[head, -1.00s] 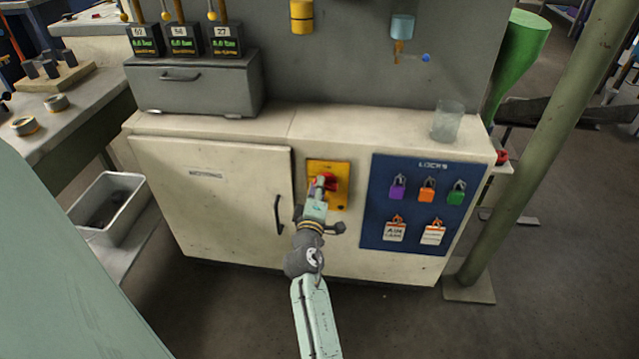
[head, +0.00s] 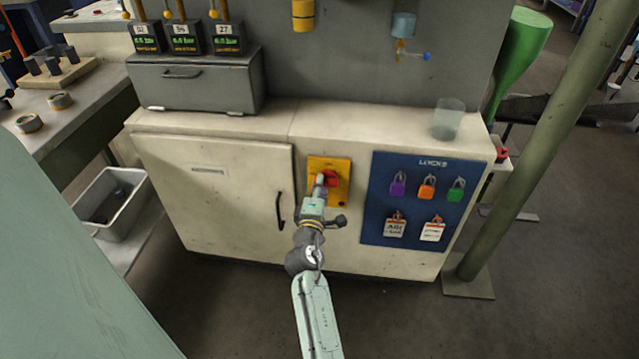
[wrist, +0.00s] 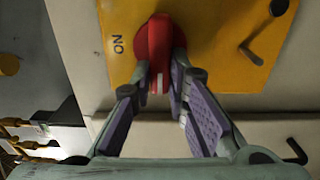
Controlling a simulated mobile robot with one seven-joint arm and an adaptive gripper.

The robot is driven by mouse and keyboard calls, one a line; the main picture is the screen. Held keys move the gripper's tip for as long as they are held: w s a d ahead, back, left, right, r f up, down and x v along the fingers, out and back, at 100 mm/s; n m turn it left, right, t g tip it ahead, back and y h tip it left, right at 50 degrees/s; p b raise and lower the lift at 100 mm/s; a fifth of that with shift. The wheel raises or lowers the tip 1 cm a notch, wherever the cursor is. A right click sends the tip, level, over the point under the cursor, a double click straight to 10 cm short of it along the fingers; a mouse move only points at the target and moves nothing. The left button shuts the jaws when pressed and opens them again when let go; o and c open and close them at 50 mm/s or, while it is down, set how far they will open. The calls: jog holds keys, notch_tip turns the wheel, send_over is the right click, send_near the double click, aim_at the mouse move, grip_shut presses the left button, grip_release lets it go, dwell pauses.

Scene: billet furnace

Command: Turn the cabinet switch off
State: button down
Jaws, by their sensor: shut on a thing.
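The cabinet switch is a red rotary knob (head: 331,178) on a yellow plate (head: 343,166) on the front of a cream cabinet (head: 215,190). In the wrist view the red knob (wrist: 154,45) sits on the yellow plate (wrist: 215,40), with the word "ON" beside it on the left. My gripper (wrist: 160,80) is shut on the knob's handle, a finger on each side. In the head view my gripper (head: 320,185) reaches up to the knob and covers its lower left part. The handle's tip, with a white mark, shows between the fingers.
A blue lock board (head: 375,225) with several padlocks and tags is right of the switch. A black door handle (head: 279,211) is to the left. A glass (head: 448,118) stands on the cabinet top. A green post (head: 545,150) rises at the right.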

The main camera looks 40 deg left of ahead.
jog(key=c, duration=1.6)
grip_release()
jog(key=shift+o, duration=0.2)
jog(key=v, duration=1.2)
jog(key=shift+a, duration=0.1)
